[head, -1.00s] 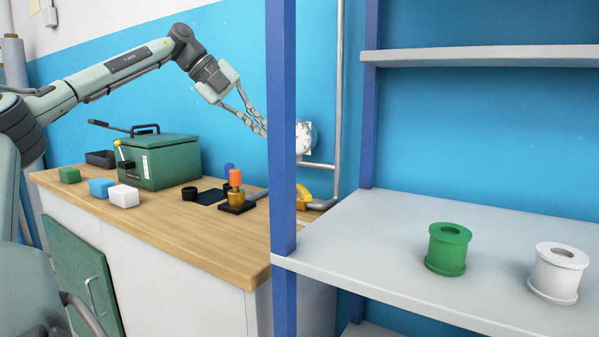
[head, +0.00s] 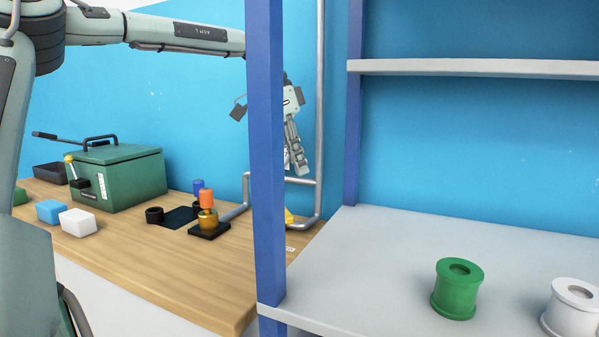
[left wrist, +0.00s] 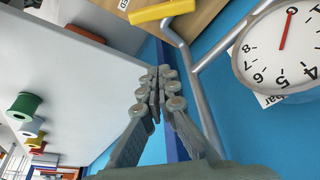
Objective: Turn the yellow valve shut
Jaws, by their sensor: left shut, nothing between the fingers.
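The yellow valve handle (head: 290,216) shows in the head view as a small piece just right of the blue shelf post, low on the grey pipe (head: 319,110). The post hides the rest of it. My right gripper is not in view.
The blue shelf post (head: 265,170) stands in front of my left arm. A round pressure gauge (left wrist: 285,48) is beside the pipe. A green spool (head: 457,288) and a white spool (head: 571,308) stand on the shelf. A green box (head: 120,178) and small blocks are on the wooden bench.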

